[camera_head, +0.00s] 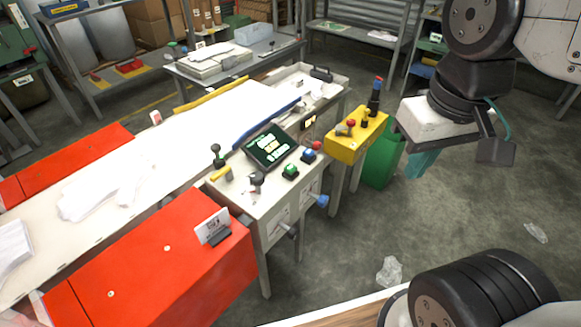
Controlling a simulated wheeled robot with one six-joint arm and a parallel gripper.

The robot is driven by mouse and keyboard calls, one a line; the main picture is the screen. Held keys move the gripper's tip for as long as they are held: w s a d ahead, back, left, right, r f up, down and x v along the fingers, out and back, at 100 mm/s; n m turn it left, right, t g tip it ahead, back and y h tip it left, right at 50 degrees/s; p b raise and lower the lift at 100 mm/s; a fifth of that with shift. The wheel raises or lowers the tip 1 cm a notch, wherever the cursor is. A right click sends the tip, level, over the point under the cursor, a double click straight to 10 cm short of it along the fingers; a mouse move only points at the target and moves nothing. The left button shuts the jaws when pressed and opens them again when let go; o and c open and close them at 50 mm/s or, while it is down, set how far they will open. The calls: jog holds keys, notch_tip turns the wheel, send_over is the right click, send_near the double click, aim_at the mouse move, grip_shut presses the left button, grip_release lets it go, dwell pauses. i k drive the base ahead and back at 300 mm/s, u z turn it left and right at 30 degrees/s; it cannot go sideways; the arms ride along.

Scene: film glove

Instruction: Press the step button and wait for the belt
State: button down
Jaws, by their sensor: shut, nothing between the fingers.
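I cannot read which button is the step button. The white belt (125,165) runs from lower left to the console's far side, with crumpled white gloves or film (95,195) on it. My gripper (421,164) hangs at the upper right, teal-tipped, shut and empty, well right of the console and apart from it.
Red covers (165,265) flank the belt. Clear film scraps (389,270) lie on the open floor at the right. Benches stand behind.

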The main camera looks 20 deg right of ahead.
aim_at(289, 168)
jog(key=z, duration=2.15)
jog(key=i, duration=1.3)
jog(key=u, duration=2.8)
